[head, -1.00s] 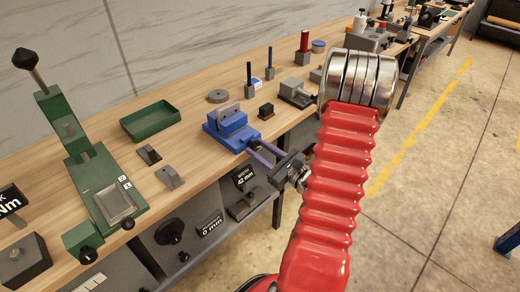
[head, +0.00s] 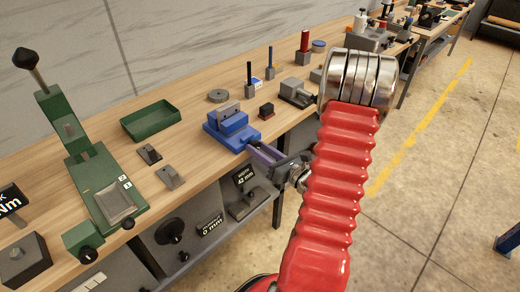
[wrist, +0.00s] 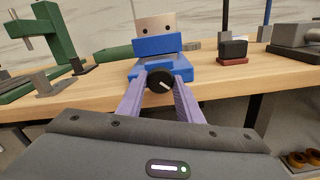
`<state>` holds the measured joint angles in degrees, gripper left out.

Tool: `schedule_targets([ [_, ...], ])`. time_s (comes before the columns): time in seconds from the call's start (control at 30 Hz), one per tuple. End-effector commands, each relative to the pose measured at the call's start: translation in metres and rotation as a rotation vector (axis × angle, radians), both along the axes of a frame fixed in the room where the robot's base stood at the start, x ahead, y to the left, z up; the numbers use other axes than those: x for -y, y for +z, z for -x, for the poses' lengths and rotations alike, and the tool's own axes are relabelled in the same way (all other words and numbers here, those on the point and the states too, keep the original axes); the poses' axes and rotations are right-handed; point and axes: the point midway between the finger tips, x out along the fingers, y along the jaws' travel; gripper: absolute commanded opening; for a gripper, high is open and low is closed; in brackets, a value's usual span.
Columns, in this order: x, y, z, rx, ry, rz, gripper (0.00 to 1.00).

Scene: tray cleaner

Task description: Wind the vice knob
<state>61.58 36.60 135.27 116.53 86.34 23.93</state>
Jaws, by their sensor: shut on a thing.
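The blue vice (head: 228,131) stands at the front edge of the wooden bench, with a pale jaw plate on top. It also shows in the wrist view (wrist: 160,52). Its round black knob (wrist: 160,81) with a white mark faces me at the front of the vice. The white mark slants down to the right. My gripper (wrist: 160,92) has its two purple fingers on either side of the knob, shut on it. In the head view my gripper (head: 258,151) reaches the vice from the front, and its fingers hide the knob.
A green tray (head: 150,121) and a green lever press (head: 98,185) are left of the vice. Small grey blocks (head: 170,177) lie near the bench edge. A red-and-black block (head: 266,111) is right of the vice. Signs and parts fill the lower shelf.

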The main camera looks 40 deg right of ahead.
Motion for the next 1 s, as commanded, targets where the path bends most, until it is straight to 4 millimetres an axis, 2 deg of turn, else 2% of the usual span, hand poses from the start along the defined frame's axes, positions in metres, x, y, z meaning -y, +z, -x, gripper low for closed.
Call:
schedule_targets([
  [1.0, 0.0024, 0.0000, 0.0005, -0.026, -0.007, -0.963, 0.10],
])
